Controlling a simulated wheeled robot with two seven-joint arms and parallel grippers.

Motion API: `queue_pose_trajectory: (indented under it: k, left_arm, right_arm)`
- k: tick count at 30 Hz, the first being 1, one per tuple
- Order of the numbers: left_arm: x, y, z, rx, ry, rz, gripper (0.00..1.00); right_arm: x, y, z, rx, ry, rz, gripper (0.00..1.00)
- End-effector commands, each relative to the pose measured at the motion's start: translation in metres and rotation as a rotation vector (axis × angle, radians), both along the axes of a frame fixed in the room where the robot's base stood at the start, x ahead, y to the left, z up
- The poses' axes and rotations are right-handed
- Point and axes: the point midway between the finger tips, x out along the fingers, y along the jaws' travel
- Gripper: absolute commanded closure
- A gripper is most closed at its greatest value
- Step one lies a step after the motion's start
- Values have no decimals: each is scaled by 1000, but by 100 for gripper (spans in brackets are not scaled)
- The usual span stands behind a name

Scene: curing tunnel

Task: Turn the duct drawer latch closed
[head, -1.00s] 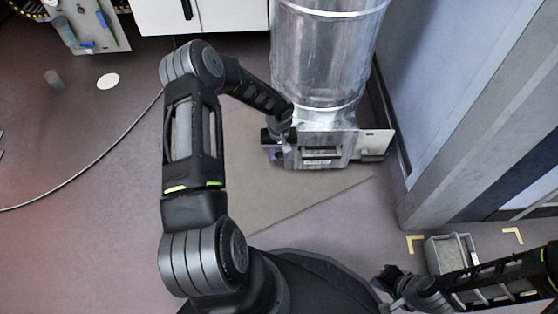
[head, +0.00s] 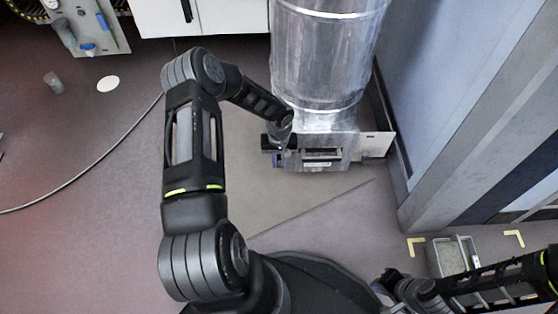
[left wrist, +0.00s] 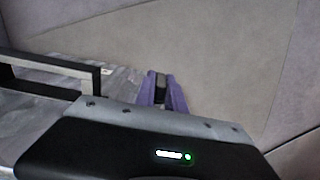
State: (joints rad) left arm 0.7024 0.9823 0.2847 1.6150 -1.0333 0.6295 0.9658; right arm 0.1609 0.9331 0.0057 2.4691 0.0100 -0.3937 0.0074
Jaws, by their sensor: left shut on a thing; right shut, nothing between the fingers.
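The silver duct (head: 325,60) stands upright at the top middle of the head view. Its drawer front (head: 318,166), with a framed handle, is at the duct's lower end. The handle frame (left wrist: 92,72) also shows at left in the left wrist view. My left gripper (head: 278,160) is at the left end of the drawer front. Its purple fingers are shut on a small dark piece, which looks like the latch (left wrist: 160,88); its angle is hard to tell. My right gripper (head: 382,282) is shut and empty at the lower right, away from the duct.
A pale plate (head: 377,145) sticks out right of the drawer. A grey wall column (head: 445,170) stands further right. A grey bin (head: 450,255) is on the floor beside my right arm. A cable (head: 90,172) crosses the open floor at left. A white cabinet (head: 220,18) stands behind.

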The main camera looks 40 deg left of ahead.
Motion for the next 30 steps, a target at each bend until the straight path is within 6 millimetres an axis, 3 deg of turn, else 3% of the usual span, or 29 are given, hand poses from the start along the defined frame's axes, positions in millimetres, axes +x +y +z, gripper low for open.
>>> queue_pose_trajectory:
  k: [17,30]
  left_arm:
    - [-1,1,1,-30,-22,2,100]
    - [-4,4,-1,-243,-182,12,100]
  right_arm:
    - [0,0,3,0,1,0,100]
    - [-2,0,13,1,5,3,100]
